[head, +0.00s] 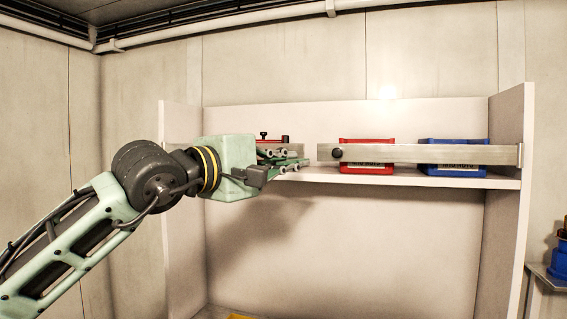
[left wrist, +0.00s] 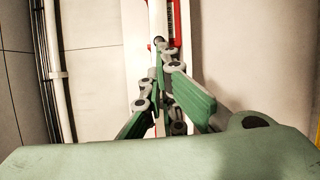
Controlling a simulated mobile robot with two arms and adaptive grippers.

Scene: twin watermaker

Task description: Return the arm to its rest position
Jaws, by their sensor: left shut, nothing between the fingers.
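My left arm comes in from the left in the head view. Its left gripper (head: 300,162) is in front of the white shelf (head: 410,178), near the shelf's left part, with its fingers pointing right. The gripper is shut and empty. In the left wrist view the green fingers of the left gripper (left wrist: 162,100) come together in front of the shelf. It cannot be told whether the fingers touch the shelf or the rail. My right gripper is not in view.
A metal rail (head: 420,153) runs across the shelf front, with a gap by my gripper. Behind it stand a red container (head: 366,145) and a blue container (head: 455,145). Another red item (head: 285,140) is partly hidden by my gripper. A blue object (head: 560,262) stands at the far right.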

